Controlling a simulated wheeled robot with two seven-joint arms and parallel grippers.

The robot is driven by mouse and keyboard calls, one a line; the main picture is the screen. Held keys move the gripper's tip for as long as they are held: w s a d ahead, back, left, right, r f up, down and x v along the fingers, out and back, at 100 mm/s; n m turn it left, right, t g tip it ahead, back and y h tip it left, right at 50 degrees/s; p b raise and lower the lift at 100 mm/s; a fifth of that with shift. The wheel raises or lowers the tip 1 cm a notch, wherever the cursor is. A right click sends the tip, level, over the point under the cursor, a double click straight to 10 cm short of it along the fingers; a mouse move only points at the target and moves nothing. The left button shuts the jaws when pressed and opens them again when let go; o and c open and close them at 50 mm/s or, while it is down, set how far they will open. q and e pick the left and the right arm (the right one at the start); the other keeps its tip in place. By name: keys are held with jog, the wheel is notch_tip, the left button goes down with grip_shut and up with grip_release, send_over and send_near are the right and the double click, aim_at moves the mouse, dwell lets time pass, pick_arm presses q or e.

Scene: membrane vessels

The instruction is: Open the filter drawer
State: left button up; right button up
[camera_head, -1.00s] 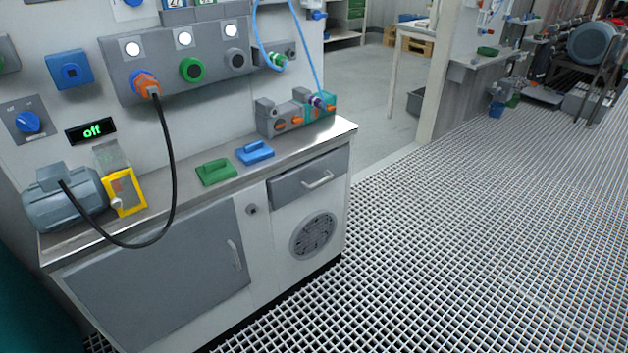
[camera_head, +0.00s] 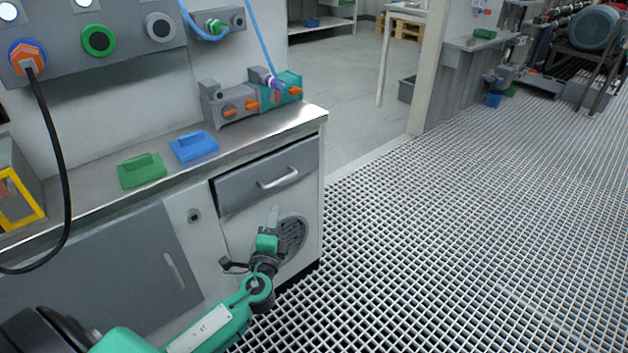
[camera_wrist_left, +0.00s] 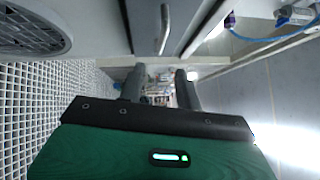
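The filter drawer (camera_head: 240,190) is a grey front under the right end of the steel counter and looks shut. Its pale bar handle (camera_head: 278,178) shows across the front. In the left wrist view the handle (camera_wrist_left: 165,30) stands at the top middle, beyond the fingers and apart from them. My left gripper (camera_head: 272,217) is below the handle, in front of the round vent. In the left wrist view its two dark fingers (camera_wrist_left: 160,86) are spread with nothing between them. My right gripper is in neither view.
The vent grille (camera_head: 293,236) sits below the drawer. A grey cupboard door (camera_head: 100,275) is to its left. Green (camera_head: 142,170) and blue (camera_head: 194,146) blocks lie on the counter. A black cable (camera_head: 58,170) hangs at the left. The grating floor (camera_head: 450,230) at right is clear.

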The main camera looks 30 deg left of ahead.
aim_at(281, 180)
pick_arm(q)
jog(key=shift+x, duration=6.85)
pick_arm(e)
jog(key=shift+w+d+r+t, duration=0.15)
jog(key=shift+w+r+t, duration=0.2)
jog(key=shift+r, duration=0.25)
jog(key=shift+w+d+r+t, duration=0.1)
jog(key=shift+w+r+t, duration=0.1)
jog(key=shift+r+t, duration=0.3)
pick_arm(q)
jog(key=shift+c, duration=0.2)
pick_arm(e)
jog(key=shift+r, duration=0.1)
pick_arm(q)
grip_shut()
